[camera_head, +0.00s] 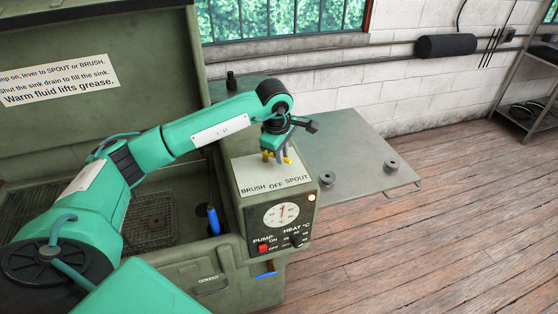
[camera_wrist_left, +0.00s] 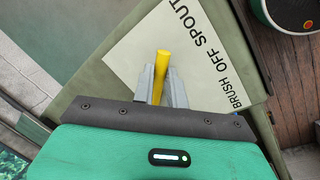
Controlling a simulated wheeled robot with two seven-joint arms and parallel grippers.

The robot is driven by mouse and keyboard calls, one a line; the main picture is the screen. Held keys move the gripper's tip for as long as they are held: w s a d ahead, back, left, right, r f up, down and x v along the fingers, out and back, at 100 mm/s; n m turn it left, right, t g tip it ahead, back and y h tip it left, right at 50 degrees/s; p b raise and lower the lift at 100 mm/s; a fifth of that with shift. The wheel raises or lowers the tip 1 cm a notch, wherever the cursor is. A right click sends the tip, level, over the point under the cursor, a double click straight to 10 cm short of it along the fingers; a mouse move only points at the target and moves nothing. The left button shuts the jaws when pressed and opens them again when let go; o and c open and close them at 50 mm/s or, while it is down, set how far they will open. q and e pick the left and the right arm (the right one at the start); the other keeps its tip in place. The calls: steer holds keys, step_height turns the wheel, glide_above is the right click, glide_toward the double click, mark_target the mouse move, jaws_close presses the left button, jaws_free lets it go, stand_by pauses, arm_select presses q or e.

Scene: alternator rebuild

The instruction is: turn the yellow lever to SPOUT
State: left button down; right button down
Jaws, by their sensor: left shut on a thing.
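The yellow lever (camera_wrist_left: 162,66) is on top of the olive control box (camera_head: 250,217). Its bright yellow end shows in the head view (camera_head: 288,160), partly hidden by my gripper. My left gripper (camera_head: 279,157) comes down over the box top. In the wrist view, its two grey fingers (camera_wrist_left: 161,84) are shut on the lever, one on each side. The white label plate (camera_head: 272,176) reads BRUSH, OFF, SPOUT from left to right. I cannot tell exactly which word the lever points at. My right gripper is not in view.
The box front has a dial (camera_head: 281,215), a red pump switch (camera_head: 263,248) and a black heat knob (camera_head: 296,240). A blue-handled tool (camera_head: 213,220) stands at the sink's right side. A grey metal table (camera_head: 352,145) with round fittings lies behind; wooden floor is open at right.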

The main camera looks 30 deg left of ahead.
arm_select(q)
steer(key=shift+w+n, duration=0.25)
steer(key=shift+n, duration=0.15)
steer(key=shift+r, duration=0.1)
steer(key=c, duration=1.4)
jaws_free()
steer(key=shift+b, duration=0.3)
step_height(320, 180, up, 14)
steer(key=s+b, duration=0.2)
steer(key=b, duration=0.1)
steer(key=shift+s+d+f, duration=0.15)
steer(key=shift+s+f, duration=0.1)
steer(key=shift+s, duration=0.1)
